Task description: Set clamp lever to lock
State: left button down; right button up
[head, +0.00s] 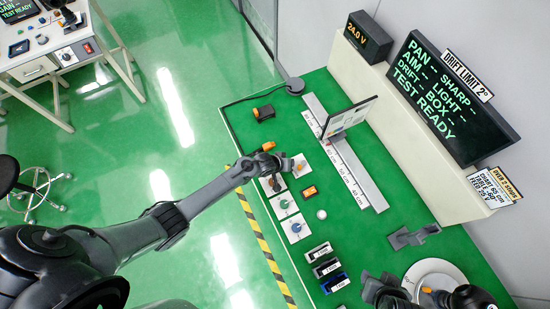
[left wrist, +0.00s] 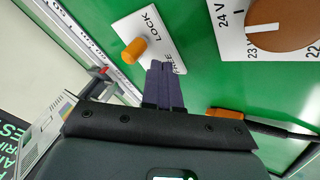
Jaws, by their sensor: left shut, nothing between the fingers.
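The clamp lever (left wrist: 135,50) is an orange peg on a white plate (left wrist: 128,28) marked LOCK and FREE. It stands by the plate's left edge in the left wrist view, between the levels of the two words. In the head view the lever's plate (head: 303,169) lies just right of my left gripper (head: 284,163). My left gripper (left wrist: 165,68) is shut and empty. Its fingertips overlap the FREE end of the plate and partly cover that word; touching cannot be told. My right gripper (head: 372,284) is at the bottom right of the head view, away from the lever; its fingers are unclear.
A brown voltage dial (left wrist: 285,22) sits beside the lever plate, with more dials (head: 285,203) in a row. A ruled rail (head: 350,165) carries an upright panel (head: 350,117). Small labelled boxes (head: 326,268) stand near the front edge.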

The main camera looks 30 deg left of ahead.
pick_arm(q)
jog(key=s+a, duration=0.1)
jog(key=s+a+p, duration=0.1)
jog(key=shift+a+r, duration=0.3)
jog(key=shift+a, duration=0.05)
jog(key=p+v, duration=0.1)
jog(key=v, duration=0.8)
jog(key=shift+s, duration=0.1)
